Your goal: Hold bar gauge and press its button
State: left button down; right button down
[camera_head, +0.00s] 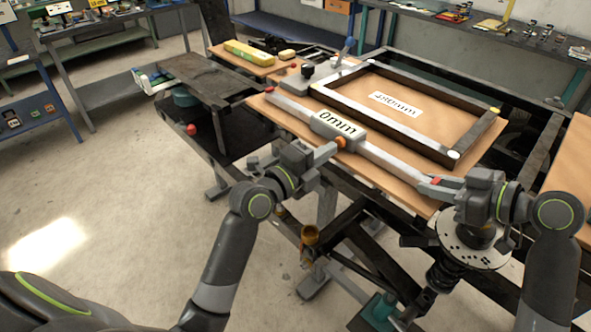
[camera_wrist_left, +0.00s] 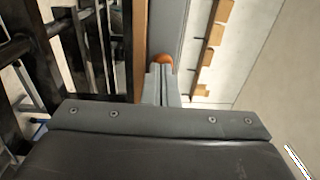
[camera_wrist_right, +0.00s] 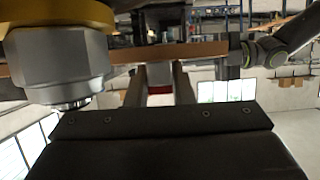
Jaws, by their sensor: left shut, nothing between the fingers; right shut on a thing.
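The bar gauge (camera_head: 380,154) is a long grey bar with a white "0mm" display, lying along the front edge of the wooden board. Its orange button (camera_head: 341,142) sits on the side of the display housing. My left gripper (camera_head: 327,153) is shut and empty, its tips at the button; in the left wrist view the orange button (camera_wrist_left: 164,59) shows just beyond the fingertips. Contact is unclear. My right gripper (camera_head: 432,185) is shut on the gauge's right end; in the right wrist view a red part (camera_wrist_right: 160,90) shows between the fingers.
A dark rectangular frame (camera_head: 478,137) labelled "480mm" lies on the board (camera_head: 405,196) behind the gauge. A spring suspension unit (camera_head: 466,248) stands below my right gripper. A yellow box (camera_head: 248,53) lies at the back left. Open floor is at the left.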

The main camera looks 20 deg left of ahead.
pick_arm(q)
jog(key=v, duration=1.1)
jog(key=shift+a, duration=0.15)
jog(key=shift+s, duration=0.1)
pick_arm(e)
jog(key=c, duration=1.2)
grip_release()
jog(key=shift+o, duration=0.2)
jog(key=shift+d, duration=0.1)
